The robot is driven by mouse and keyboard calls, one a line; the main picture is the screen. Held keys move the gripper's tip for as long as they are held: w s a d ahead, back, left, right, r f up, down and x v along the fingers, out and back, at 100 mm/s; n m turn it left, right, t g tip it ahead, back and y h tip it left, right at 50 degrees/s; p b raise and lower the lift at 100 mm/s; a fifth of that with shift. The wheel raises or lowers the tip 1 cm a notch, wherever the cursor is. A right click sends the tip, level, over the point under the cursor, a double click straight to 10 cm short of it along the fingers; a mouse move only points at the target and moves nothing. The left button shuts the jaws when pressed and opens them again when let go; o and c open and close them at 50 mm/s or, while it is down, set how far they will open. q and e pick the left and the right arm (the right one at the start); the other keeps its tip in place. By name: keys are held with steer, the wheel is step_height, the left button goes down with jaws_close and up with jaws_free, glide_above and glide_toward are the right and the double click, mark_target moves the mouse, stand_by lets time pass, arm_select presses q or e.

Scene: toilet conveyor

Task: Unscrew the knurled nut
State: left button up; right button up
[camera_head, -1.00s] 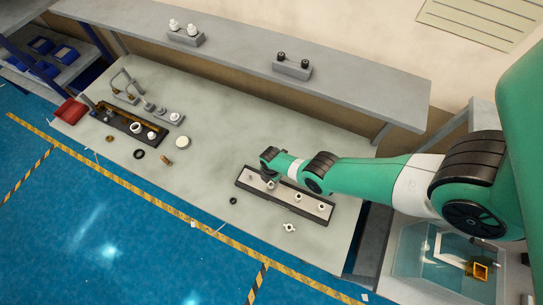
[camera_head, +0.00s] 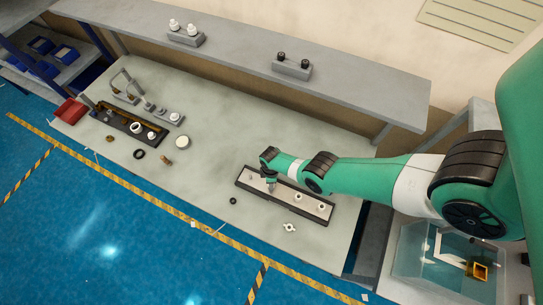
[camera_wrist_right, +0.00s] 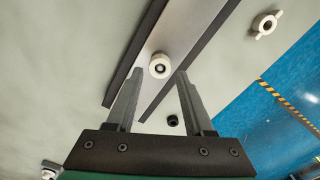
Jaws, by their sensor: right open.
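A pale round part with a dark centre hole (camera_wrist_right: 160,65), seemingly the knurled nut, sits on the light strip of a dark-edged tray (camera_wrist_right: 190,22) in the right wrist view. My right gripper (camera_wrist_right: 161,74) is open, with its fingertips on either side of this part and a visible gap to each. I cannot make out knurling. In the head view, my right gripper (camera_head: 271,186) is over the left end of the tray (camera_head: 240,184) and hides what is under it. Two white round parts (camera_head: 298,197) (camera_head: 320,207) stand farther right in the tray. My left gripper is not in view.
A white winged part (camera_head: 290,227) and a small black ring (camera_head: 233,201) lie on the table near the tray. Another dark tray with parts (camera_head: 122,122) and a red bin (camera_head: 71,111) are at left. A grey shelf (camera_head: 240,50) runs along the back. The table's middle is clear.

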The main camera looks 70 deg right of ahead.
steer(key=m, duration=0.4)
steer(key=shift+m, duration=0.3)
steer(key=m, duration=1.3)
steer(key=shift+m, duration=0.3)
steer(key=shift+f, duration=0.15)
steer(key=shift+f+b, duration=1.4)
steer(key=shift+b, duration=0.15)
